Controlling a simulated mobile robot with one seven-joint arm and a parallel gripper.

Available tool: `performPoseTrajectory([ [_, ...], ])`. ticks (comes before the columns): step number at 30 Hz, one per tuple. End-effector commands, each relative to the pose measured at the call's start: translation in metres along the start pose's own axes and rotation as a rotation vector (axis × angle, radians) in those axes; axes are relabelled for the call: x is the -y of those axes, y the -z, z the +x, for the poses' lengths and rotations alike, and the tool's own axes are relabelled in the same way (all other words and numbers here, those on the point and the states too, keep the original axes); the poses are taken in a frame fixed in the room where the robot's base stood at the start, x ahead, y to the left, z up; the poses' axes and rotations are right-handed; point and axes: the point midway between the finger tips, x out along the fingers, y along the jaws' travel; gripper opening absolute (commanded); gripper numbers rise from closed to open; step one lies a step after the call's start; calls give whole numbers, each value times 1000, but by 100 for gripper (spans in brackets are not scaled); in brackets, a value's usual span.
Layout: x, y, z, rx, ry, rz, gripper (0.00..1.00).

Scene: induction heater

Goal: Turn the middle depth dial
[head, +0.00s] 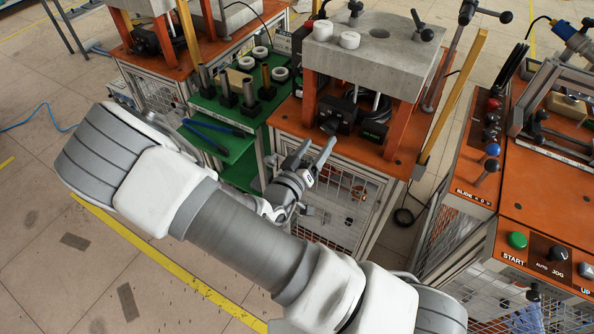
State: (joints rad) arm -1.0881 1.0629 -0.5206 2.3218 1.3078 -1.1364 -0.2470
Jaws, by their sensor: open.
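My gripper (316,152) is open and empty, in front of the front edge of the orange-topped middle station (285,117). Its two grey fingers point up and away toward a small black device (343,113) under the grey block. A dark round knob (329,127) sticks out of the front of this device, a little beyond the fingertips and apart from them. It looks like a dial, but its markings are too small to read. I cannot tell for certain that it is the middle depth dial.
The grey block (372,52) stands on orange posts above the device. A green table (212,98) with metal cylinders and rings is left. A yellow post (453,97) is right. A control panel (548,247) with a green button stands at the lower right.

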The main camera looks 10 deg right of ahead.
Motion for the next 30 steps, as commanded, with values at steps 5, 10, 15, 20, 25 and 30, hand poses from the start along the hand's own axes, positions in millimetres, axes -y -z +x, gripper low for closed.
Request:
performPoseTrajectory([
  [5, 1, 1, -47, -1, 6, 0, 77],
  [10, 1, 1, -83, 0, 4, 0, 77],
  [15, 1, 0, -106, 0, 3, 0, 77],
  [20, 0, 0, -114, 0, 1, -1, 77],
  [25, 0, 0, -115, 0, 0, -1, 77],
  [30, 0, 0, -115, 0, 0, -1, 77],
])
